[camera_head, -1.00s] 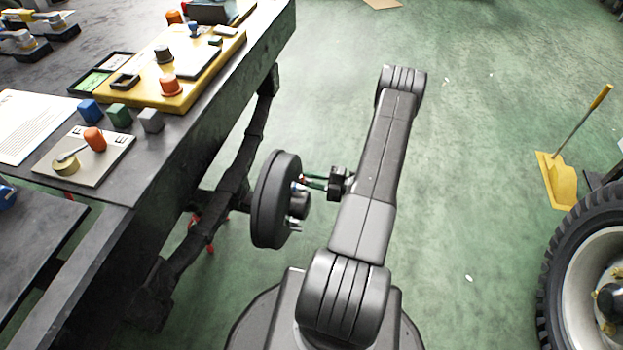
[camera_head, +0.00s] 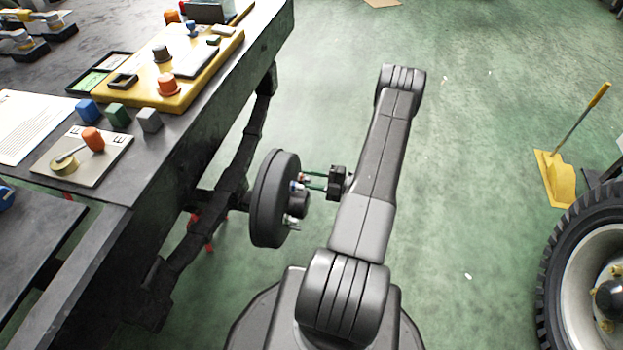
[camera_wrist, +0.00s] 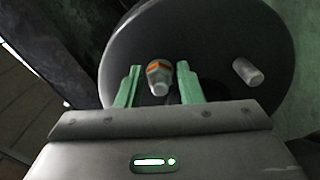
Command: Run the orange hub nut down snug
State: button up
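The hub (camera_head: 272,200) is a dark round disc standing on edge beside the bench; it fills much of the wrist view (camera_wrist: 215,30). The nut with an orange band (camera_wrist: 158,67) sits on the hub face with a pale tip towards me. My gripper (camera_wrist: 156,74) is open, its two green fingers on either side of the nut, with gaps showing at both sides. In the head view my gripper (camera_head: 312,181) reaches the hub face from the right. A pale cylindrical stud or cap (camera_wrist: 247,72) stands to the right of the nut.
The dark workbench (camera_head: 180,160) stands left of the hub, with a yellow board (camera_head: 130,92) and coloured blocks on it. A large wheel (camera_head: 565,270) and a yellow dustpan-like tool (camera_head: 556,180) are at the right. The green floor (camera_head: 480,130) between is clear.

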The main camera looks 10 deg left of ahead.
jog(key=d+p, duration=0.2)
jog(key=d, duration=1.1)
jog(key=shift+s+d, duration=0.25)
jog(key=shift+d, duration=0.15)
jog(key=a+b, duration=0.2)
jog(key=a, duration=1.2)
jog(key=shift+w, duration=0.25)
